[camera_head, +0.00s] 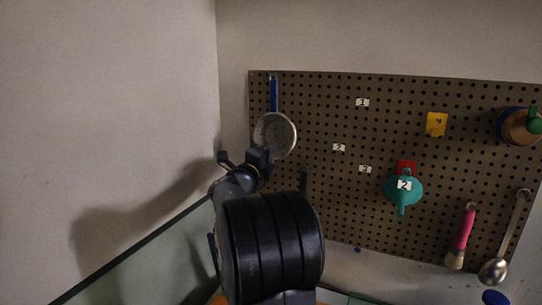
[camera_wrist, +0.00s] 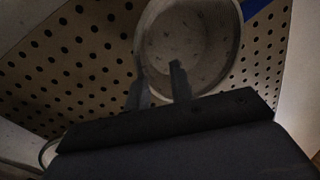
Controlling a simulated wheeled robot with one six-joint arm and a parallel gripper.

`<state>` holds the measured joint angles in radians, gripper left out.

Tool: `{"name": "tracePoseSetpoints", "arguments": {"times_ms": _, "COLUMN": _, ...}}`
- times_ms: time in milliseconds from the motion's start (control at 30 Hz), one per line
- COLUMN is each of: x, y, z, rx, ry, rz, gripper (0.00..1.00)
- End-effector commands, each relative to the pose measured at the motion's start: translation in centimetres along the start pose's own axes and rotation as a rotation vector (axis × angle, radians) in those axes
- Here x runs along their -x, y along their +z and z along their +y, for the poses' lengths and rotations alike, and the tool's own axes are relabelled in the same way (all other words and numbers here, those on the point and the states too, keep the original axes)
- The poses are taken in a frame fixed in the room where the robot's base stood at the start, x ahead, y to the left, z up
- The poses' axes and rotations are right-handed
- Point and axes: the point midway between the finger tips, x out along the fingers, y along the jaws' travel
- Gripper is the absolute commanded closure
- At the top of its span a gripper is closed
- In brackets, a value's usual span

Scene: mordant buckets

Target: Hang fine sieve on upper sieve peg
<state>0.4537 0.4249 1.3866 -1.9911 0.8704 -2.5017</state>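The fine sieve (camera_head: 275,135) has a round grey bowl and a blue handle (camera_head: 273,95). It is upright at the upper left of the pegboard, handle up, with its handle end at what looks like a small peg (camera_head: 270,78); the contact is too small to tell. My gripper (camera_head: 262,156) is just below and left of the bowl. In the wrist view, the fingers of my gripper (camera_wrist: 159,84) stand apart in front of the lower part of the sieve bowl (camera_wrist: 192,40). The left finger overlaps the rim; I cannot tell if it touches. Nothing shows clasped between them.
The pegboard (camera_head: 330,110) holds a teal funnel (camera_head: 402,188), a pink-handled brush (camera_head: 465,235), a ladle (camera_head: 495,270), a yellow piece (camera_head: 436,124) and a brown round item (camera_head: 517,127) at right. A plain wall (camera_head: 110,110) is on the left.

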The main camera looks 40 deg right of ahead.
Motion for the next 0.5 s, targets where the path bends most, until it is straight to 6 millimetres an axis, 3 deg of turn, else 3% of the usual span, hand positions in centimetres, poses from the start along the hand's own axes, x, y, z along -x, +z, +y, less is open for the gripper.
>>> {"name": "tracePoseSetpoints", "arguments": {"times_ms": 333, "x": 0.3, "y": 0.0, "z": 0.1, "rx": 0.0, "ry": 0.001, "rz": -0.001, "gripper": 0.72}}
{"name": "tracePoseSetpoints", "arguments": {"times_ms": 500, "x": 2.7, "y": 0.0, "z": 0.3, "rx": 0.0, "ry": 0.001, "rz": -0.004, "gripper": 0.72}}
